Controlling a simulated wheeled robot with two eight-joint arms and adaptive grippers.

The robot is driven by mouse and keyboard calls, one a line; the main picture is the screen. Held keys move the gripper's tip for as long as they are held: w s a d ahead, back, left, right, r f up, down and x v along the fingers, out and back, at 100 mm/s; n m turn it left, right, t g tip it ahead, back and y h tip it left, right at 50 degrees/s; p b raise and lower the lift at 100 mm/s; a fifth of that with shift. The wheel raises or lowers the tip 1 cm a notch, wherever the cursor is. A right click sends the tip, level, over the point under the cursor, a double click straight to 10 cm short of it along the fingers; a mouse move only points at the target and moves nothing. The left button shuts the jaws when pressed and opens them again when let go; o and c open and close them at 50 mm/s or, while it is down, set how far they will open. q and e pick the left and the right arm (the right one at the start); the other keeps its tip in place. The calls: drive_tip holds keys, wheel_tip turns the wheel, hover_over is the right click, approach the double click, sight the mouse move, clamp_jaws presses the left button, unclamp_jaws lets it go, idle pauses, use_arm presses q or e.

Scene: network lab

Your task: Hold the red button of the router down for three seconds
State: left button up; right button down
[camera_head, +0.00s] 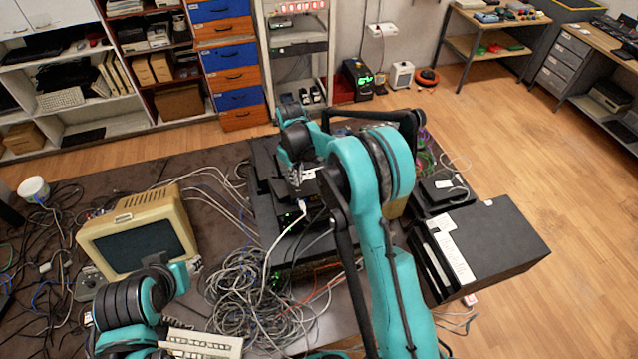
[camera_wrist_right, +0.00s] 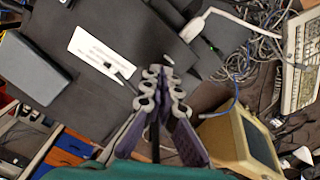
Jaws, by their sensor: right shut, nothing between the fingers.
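The router is probably the black box (camera_head: 290,217) on the table in the head view, with a white cable plug and a green light at its front. In the right wrist view a black casing with a white label (camera_wrist_right: 95,52) lies just beyond the fingertips. I cannot make out the red button in either view; the gripper and arm cover part of the box. My right gripper (camera_head: 298,186) points down over the box, shut and empty. Its fingers (camera_wrist_right: 160,74) are together in the wrist view; contact cannot be told.
A beige monitor (camera_head: 140,242) stands left on the dark table. A heap of grey cables (camera_head: 255,300) lies in front of the box. A large black case (camera_head: 490,240) stands at the right. Shelves and drawers (camera_head: 228,75) line the back wall.

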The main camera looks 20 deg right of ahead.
drive_tip(key=shift+f+b, duration=0.6)
drive_tip(key=shift+f, duration=0.05)
idle(0.4)
drive_tip(key=shift+r, duration=0.1)
idle(3.8)
drive_tip(key=shift+r+p, duration=1.25)
drive_tip(key=shift+r, duration=1.25)
drive_tip(key=s+d+m+t+b, duration=0.3)
drive_tip(key=s+b, duration=1.1)
drive_tip(key=s+d+f+m+t+b, duration=0.2)
drive_tip(key=s+f+m+t+b, duration=0.1)
drive_tip(key=s+f+b, duration=0.9)
drive_tip(key=shift+s+f+t+b, duration=0.3)
drive_tip(key=shift+s+f+t, duration=0.3)
drive_tip(key=shift+s+f, duration=0.5)
